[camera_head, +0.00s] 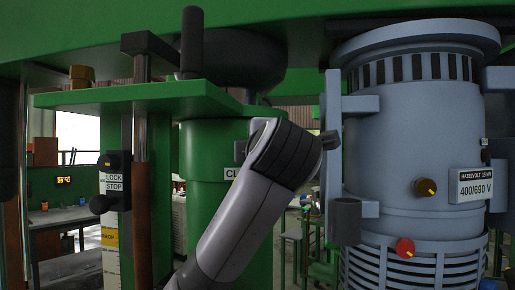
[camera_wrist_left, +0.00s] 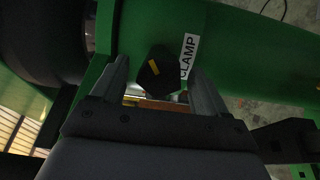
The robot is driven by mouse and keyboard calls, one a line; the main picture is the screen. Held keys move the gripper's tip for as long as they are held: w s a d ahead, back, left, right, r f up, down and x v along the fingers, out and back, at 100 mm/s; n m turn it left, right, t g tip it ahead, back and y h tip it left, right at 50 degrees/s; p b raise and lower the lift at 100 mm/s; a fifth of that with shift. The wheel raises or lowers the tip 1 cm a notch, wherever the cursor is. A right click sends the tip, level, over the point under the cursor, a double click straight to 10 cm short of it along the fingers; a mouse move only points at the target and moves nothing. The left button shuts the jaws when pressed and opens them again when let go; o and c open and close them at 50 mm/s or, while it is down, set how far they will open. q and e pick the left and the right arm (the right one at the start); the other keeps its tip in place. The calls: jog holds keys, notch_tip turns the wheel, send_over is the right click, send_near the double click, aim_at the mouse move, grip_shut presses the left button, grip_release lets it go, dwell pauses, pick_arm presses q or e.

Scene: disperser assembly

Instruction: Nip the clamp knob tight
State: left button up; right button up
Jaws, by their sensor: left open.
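The clamp knob (camera_wrist_left: 160,75) is black with a yellow pointer mark. It sits on a green surface beside a white CLAMP label (camera_wrist_left: 188,55) in the left wrist view. My left gripper (camera_wrist_left: 158,66) is open, with one finger on each side of the knob and a visible gap at each side. In the head view my left arm's grey and black wrist covers the knob and most of the gripper. Only the "CL" part of the label (camera_head: 232,173) shows there, on the green column. My right gripper is in neither view.
A LOCK/STOP control (camera_head: 114,180) is at the left, under a green plate (camera_head: 140,97). A dark handle (camera_head: 191,42) rises above.

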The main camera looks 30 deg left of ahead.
pick_arm(q)
jog(key=c, duration=1)
jog(key=shift+f+m, duration=0.15)
jog(key=shift+m, duration=0.15)
jog(key=m+g, duration=0.1)
jog(key=m, duration=0.5)
jog(key=m+g+y, duration=0.1)
jog(key=m+g, duration=0.1)
jog(key=m, duration=0.5)
jog(key=m+g+y+p, duration=0.1)
jog(key=m, duration=0.6)
jog(key=shift+w+d+r, duration=0.1)
jog(key=shift+w+r, duration=0.05)
jog(key=shift+r, duration=0.05)
jog(key=shift+m, duration=0.3)
